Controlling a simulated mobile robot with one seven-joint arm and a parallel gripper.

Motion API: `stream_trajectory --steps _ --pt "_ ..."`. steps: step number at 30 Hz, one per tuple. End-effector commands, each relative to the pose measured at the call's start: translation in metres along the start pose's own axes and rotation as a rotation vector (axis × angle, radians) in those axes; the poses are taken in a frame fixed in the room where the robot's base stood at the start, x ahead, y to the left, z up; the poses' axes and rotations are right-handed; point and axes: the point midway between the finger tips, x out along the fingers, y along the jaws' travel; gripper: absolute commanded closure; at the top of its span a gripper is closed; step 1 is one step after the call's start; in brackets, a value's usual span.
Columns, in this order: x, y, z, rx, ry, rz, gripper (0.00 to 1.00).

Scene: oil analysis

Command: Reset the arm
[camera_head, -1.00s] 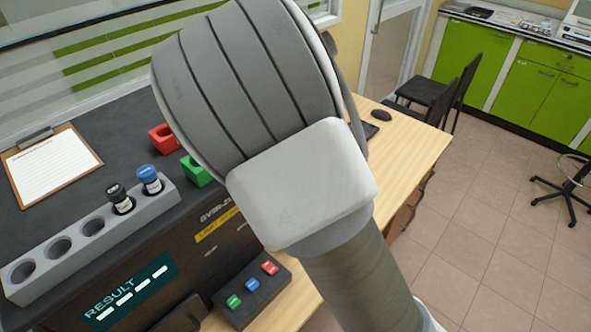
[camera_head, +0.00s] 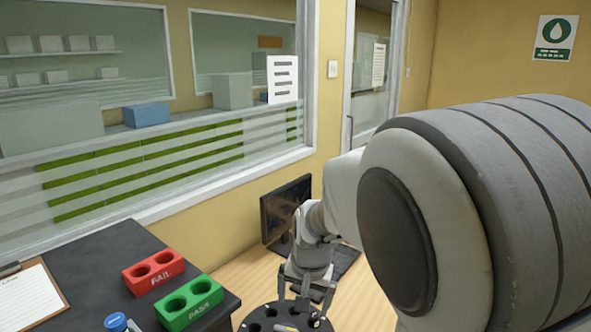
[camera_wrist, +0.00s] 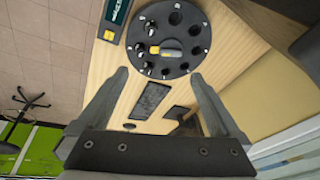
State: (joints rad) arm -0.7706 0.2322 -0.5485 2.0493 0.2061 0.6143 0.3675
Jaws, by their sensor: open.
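My arm fills the right side of the head view and reaches over the wooden table. My gripper (camera_head: 303,298) points down near a round black carousel (camera_head: 262,314). In the wrist view, the gripper (camera_wrist: 160,76) has its two fingers wide apart with nothing between them. The carousel (camera_wrist: 188,64) is beyond the fingertips there, with several holes and a yellow-and-grey item lying across it. The distance between fingers and carousel is hard to judge.
A red FAIL block (camera_head: 153,271) and a green PASS block (camera_head: 188,301) sit on the dark analyser top, both with empty holes. A clipboard (camera_head: 32,298) lies at left. A monitor (camera_head: 283,212) stands behind my gripper. A blue cap (camera_head: 115,321) shows at the bottom edge.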

Motion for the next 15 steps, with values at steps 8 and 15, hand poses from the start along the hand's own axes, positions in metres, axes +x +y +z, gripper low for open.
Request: stream_trajectory --steps 8,15 --pt "-0.075 0.05 0.025 -0.049 0.004 -0.102 0.0" --pt "-0.13 0.091 0.059 -0.132 0.069 -0.121 0.0"
